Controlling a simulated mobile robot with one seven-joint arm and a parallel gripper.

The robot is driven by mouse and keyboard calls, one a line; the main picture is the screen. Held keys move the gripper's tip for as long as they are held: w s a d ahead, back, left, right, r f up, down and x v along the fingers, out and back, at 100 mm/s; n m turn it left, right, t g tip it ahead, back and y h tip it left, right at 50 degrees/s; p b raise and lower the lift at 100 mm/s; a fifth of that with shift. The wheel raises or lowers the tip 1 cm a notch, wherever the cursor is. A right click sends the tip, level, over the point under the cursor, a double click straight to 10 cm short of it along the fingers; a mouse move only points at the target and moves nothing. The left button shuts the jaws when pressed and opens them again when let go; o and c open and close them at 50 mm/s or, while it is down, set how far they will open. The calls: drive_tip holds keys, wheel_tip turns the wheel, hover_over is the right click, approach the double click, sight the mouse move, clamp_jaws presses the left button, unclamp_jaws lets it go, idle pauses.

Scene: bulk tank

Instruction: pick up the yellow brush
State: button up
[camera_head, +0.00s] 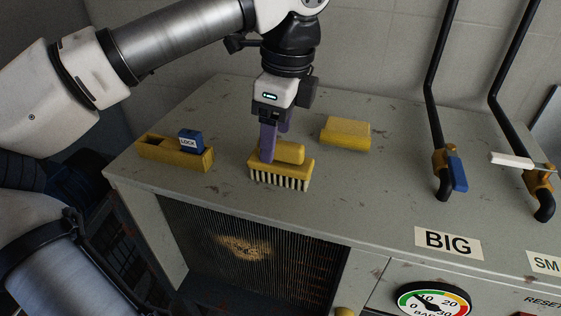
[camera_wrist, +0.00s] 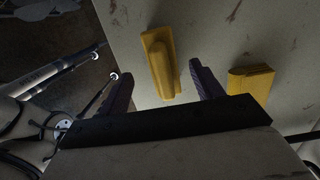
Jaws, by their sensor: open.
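The yellow brush (camera_head: 296,166) stands on the grey top of the unit near its front edge, pale and dark bristles down. Its raised handle faces up. My gripper (camera_head: 276,143) is above the left part of the brush, pointing down, with its purple fingers apart and empty. One finger hides part of the brush. In the wrist view the brush (camera_wrist: 160,62) lies between and ahead of the open fingers of my gripper (camera_wrist: 160,72). I cannot tell whether the fingers touch it.
A yellow block (camera_head: 345,133) lies behind and right of the brush. A yellow holder (camera_head: 173,152) with a blue LOCK piece (camera_head: 190,141) is at the left. Black pipes with a blue-handled valve (camera_head: 459,174) and a white-handled valve (camera_head: 511,160) stand at the right.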

drive_tip(key=shift+d+f+p, duration=0.15)
drive_tip(key=shift+f+p, duration=0.7)
drive_tip(key=shift+f, duration=1.7)
drive_tip(key=shift+c, duration=0.3)
drive_tip(key=c, duration=1.1)
drive_tip(key=shift+o, duration=0.2)
drive_tip(key=shift+r, duration=0.1)
wheel_tip(320, 180, up, 18)
drive_tip(key=p, duration=0.2)
drive_tip(key=shift+p, duration=0.4)
